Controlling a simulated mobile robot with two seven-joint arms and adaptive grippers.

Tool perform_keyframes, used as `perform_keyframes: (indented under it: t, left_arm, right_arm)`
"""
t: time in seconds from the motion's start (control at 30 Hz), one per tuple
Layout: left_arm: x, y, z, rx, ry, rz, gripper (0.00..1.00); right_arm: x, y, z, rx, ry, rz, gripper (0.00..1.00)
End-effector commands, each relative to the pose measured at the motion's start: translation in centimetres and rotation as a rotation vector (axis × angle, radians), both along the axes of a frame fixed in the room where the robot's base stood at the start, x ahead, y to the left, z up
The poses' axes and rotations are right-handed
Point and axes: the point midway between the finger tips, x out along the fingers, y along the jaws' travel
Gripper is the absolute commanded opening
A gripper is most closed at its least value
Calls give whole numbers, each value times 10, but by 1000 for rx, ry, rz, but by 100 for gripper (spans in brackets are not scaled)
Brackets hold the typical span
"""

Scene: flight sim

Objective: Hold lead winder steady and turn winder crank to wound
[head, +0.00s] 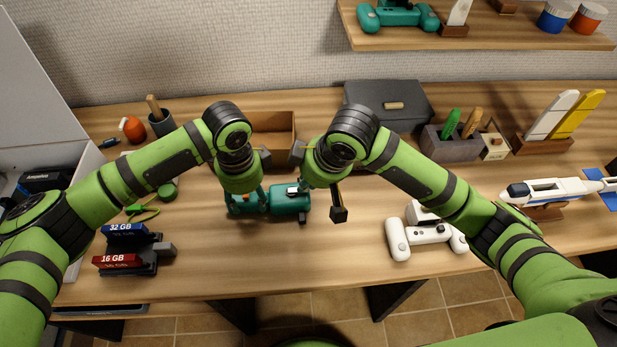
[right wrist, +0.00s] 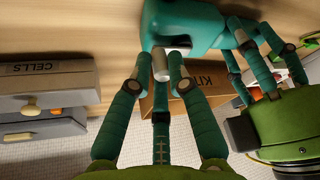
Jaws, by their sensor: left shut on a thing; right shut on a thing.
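The teal lead winder (head: 291,200) lies on the bench in front of me, below both wrists. Its rounded teal body also fills the top of the right wrist view (right wrist: 185,25). My left gripper (head: 248,195) is shut on the winder's left part; its teal fingers show at the upper right of the right wrist view (right wrist: 255,45). My right gripper (right wrist: 158,82) is shut around the pale winder crank grip (right wrist: 160,68), which sticks out from the teal body. In the head view the crank is hidden by my right wrist.
A brown open box (head: 284,124) stands behind the winder and a dark grey drawer box (head: 395,103) behind my right wrist. A white controller (head: 425,235) is to the right. Red and blue cartridges (head: 118,260) sit front left. The bench front centre is clear.

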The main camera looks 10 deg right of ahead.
Motion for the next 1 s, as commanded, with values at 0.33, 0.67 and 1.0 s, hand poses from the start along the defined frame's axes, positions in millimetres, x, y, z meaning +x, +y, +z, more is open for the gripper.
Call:
perform_keyframes:
  t: [0.33, 0.67, 1.0]
  left_arm:
    - [-1, -6, 1, -13, -1, -3, 10]
    - [-1, -3, 0, -8, -1, -2, 10]
    - [0, -1, 0, -4, 0, 0, 10]
  right_arm:
    - [-2, 7, 2, 16, -1, 11, 31]
    - [-1, 3, 1, 8, -1, 5, 41]
    - [-14, -9, 47, 8, -9, 7, 41]
